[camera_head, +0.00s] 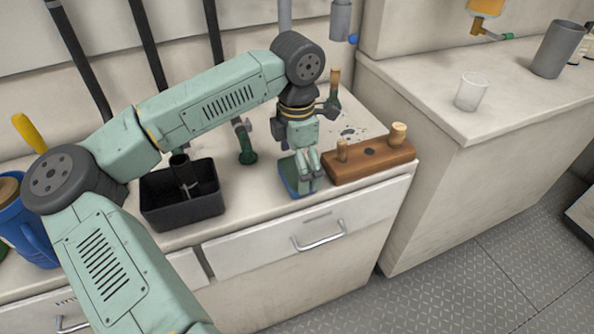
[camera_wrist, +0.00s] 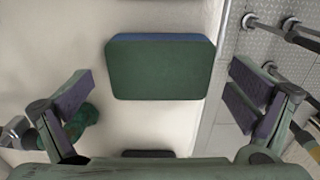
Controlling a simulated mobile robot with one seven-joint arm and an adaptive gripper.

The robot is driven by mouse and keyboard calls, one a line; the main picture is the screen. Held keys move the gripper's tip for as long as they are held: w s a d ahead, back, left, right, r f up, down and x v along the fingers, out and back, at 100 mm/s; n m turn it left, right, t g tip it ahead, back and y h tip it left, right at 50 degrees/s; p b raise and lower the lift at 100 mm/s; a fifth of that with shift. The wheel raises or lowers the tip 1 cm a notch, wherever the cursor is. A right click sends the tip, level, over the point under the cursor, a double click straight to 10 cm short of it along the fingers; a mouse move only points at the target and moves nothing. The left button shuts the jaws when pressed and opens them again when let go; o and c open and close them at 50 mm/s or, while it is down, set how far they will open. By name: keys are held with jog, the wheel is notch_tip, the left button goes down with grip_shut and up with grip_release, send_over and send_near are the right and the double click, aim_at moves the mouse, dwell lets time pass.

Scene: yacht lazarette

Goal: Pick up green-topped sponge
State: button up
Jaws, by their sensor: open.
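The green-topped sponge (camera_wrist: 160,70) lies flat in the upper middle of the wrist view, with a green upper face and a blue edge at its far side. In the head view the sponge (camera_head: 289,176) shows on the counter, partly hidden behind my gripper (camera_head: 308,182). In the wrist view my gripper (camera_wrist: 163,112) is open, its two dark-padded fingers spread wide to the left and right. The sponge appears between and ahead of the fingers, with nothing held. I cannot tell the exact height of the fingertips above it.
A wooden block with pegs (camera_head: 370,162) stands close to the right of my gripper. A black bin (camera_head: 181,212) and a green-based tap (camera_head: 246,155) are to the left. The counter's front edge is near. A clear cup (camera_head: 471,94) stands on the right counter.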

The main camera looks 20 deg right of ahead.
jog(key=shift+f, duration=0.9)
jog(key=c, duration=0.7)
jog(key=shift+r, duration=0.1)
jog(key=shift+c, duration=0.2)
jog(key=shift+r, duration=0.4)
jog(key=shift+s+d+r+b, duration=0.1)
jog(key=shift+s+r+b, duration=0.25)
jog(key=shift+r, duration=0.3)
jog(key=shift+s+d+r+b, duration=0.1)
jog(key=shift+r+b, duration=0.3)
jog(key=shift+r, duration=0.2)
jog(key=s+d+b, duration=0.1)
jog(key=s+d, duration=0.1)
jog(key=s, duration=0.5)
jog(key=s+d+r+b, duration=0.1)
jog(key=s+d+b, duration=0.1)
jog(key=s, duration=0.5)
jog(key=shift+s+d+r, duration=0.2)
jog(key=shift+d+r, duration=0.05)
jog(key=shift+r, duration=0.05)
jog(key=shift+o, duration=0.3)
